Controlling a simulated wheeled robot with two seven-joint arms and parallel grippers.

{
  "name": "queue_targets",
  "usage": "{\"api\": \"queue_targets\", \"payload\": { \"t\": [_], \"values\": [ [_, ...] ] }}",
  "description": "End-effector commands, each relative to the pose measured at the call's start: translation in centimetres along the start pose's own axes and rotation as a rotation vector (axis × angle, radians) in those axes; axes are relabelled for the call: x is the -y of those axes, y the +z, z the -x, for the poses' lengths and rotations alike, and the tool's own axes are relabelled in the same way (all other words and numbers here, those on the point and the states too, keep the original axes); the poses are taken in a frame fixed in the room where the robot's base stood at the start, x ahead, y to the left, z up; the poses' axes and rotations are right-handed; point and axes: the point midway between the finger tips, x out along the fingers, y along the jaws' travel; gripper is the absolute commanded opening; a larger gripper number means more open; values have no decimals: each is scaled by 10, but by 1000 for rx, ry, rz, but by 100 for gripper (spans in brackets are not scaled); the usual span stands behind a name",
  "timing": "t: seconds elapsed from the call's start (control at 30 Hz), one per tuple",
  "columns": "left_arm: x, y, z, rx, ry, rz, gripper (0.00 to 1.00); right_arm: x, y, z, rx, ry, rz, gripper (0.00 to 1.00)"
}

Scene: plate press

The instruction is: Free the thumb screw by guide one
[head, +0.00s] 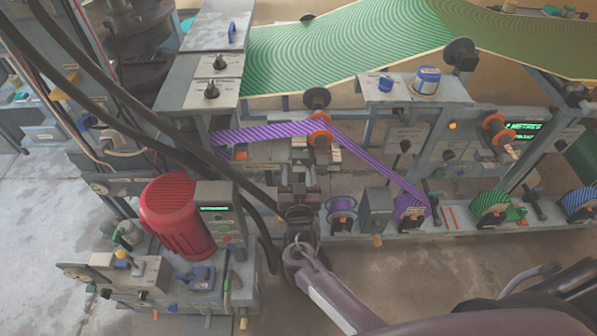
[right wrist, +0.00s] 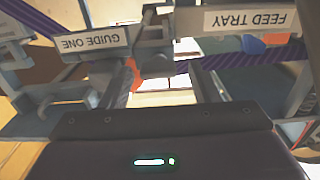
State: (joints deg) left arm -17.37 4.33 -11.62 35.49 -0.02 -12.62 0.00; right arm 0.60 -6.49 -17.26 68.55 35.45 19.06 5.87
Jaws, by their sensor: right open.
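My right gripper (head: 299,178) reaches up from the lower right to the guide stand in the middle of the head view. Its two fingers stand apart in the right wrist view (right wrist: 163,82), with a bright gap between them. In the head view, an orange-red roller (head: 320,139) carries the purple striped web (head: 262,134) above my gripper. My left gripper is not in view.
A FEED TRAY label (right wrist: 250,19) is at the upper right of the right wrist view. A red motor (head: 170,208) and dark hanging cables (head: 168,128) are left of my arm. Open floor (head: 400,275) lies in front.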

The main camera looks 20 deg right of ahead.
Motion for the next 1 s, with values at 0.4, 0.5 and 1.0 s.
{"api": "queue_targets", "payload": {
  "t": [0.4,0.5,1.0],
  "values": [
    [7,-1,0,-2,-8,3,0,0,1,-3,1,0,1,42],
    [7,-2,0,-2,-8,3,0,0,0,-3,1,0,1,29],
    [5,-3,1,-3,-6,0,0,0,0,-3,1,-1,64,12]
  ]
}}
